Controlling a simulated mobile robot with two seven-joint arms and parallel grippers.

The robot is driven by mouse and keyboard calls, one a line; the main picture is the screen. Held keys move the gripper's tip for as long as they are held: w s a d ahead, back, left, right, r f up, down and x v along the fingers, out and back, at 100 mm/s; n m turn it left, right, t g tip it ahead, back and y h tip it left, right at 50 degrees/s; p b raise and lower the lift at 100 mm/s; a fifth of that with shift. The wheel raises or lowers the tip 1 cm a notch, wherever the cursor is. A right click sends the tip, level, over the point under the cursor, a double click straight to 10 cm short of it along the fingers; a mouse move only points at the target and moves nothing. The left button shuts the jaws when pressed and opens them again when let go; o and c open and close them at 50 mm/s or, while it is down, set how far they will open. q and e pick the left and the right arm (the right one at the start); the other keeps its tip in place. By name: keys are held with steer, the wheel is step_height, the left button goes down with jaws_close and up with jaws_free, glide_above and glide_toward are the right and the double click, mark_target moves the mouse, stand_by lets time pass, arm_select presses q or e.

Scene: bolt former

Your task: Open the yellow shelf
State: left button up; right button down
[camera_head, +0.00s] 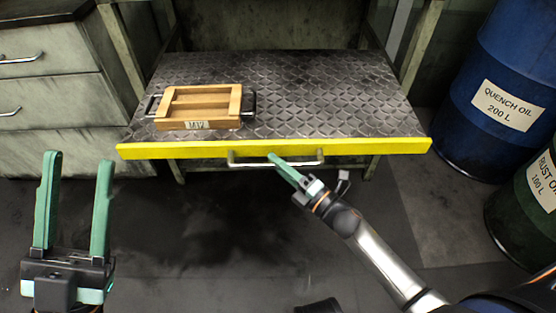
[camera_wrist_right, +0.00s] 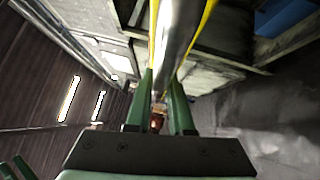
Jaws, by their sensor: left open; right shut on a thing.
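The yellow shelf (camera_head: 370,147) has a dark diamond-plate top and a yellow front edge, and it stands out from the frame behind it. A metal bar handle (camera_head: 308,161) runs along the middle of its front edge. My right gripper (camera_head: 274,160) is shut on this handle, near its middle. In the right wrist view the green fingers (camera_wrist_right: 160,95) sit on both sides of the metal handle bar (camera_wrist_right: 174,40). My left gripper (camera_head: 76,165) is open and empty, in front of the shelf at the left, apart from it.
A wooden tray (camera_head: 203,89) with dark side handles and a label sits on the shelf's left half. A grey drawer cabinet (camera_head: 60,105) stands at left. A blue drum (camera_head: 490,75) and a dark green drum (camera_head: 520,215) stand at right. The floor in front is mostly clear.

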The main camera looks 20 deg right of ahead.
steer(key=shift+s, duration=0.1)
steer(key=c, duration=0.8)
jaws_free()
steer(key=p+v, duration=0.2)
steer(key=v, duration=1)
steer(key=shift+s+d, duration=0.15)
steer(key=shift+s, duration=0.05)
steer(key=shift+r, duration=0.1)
